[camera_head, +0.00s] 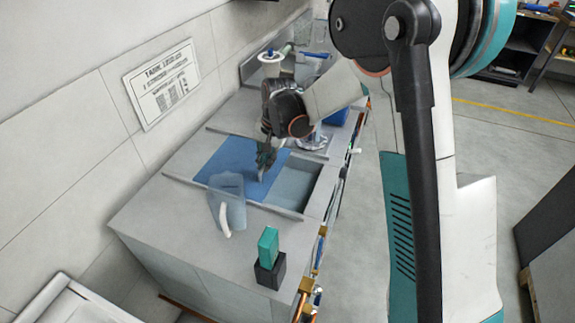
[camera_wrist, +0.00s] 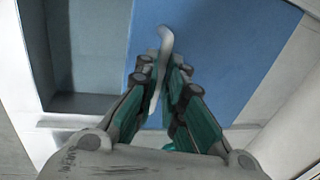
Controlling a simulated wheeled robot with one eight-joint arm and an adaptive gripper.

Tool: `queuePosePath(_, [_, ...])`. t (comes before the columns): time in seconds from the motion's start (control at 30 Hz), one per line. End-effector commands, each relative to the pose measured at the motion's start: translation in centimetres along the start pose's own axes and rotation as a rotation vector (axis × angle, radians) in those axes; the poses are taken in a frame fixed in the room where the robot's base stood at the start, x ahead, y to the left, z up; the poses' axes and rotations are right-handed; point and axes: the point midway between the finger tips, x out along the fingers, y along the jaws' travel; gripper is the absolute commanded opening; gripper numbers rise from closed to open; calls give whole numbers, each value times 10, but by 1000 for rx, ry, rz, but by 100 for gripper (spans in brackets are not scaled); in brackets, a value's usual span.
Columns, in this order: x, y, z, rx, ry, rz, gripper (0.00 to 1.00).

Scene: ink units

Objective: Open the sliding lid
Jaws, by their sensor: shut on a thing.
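The sliding lid (camera_head: 222,166) is a flat blue panel on the grey counter-like unit. It also fills the upper middle of the wrist view (camera_wrist: 220,60). To its right in the head view is an open recess (camera_head: 296,187), which shows at the left in the wrist view (camera_wrist: 95,55). My gripper (camera_head: 264,174) points down at the lid's right part. In the wrist view my gripper (camera_wrist: 165,72) is shut on the pale curved handle (camera_wrist: 165,38) of the lid.
A translucent jug (camera_head: 228,200) with a white handle stands at the lid's near edge. A teal block in a black holder (camera_head: 269,262) stands nearer the front. A white-topped container (camera_head: 271,62) stands behind. Brass and blue fittings (camera_head: 306,286) line the unit's right edge.

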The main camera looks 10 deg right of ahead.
Motion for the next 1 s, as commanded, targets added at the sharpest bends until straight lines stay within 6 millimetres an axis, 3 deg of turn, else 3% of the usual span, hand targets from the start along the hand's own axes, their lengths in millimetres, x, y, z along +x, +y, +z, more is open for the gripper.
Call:
queuePosePath(0.1, [4,-22,0,-2,0,0,0])
queuePosePath(0.23, [7,-35,0,-2,0,0,0])
queuePosePath(0.7, [8,-42,0,1,0,0,0])
queuePosePath(0.73, [8,-42,0,1,0,0,16])
queuePosePath(0.8, [8,-42,0,1,0,0,30])
queuePosePath(1.0, [8,-41,0,0,0,0,30])
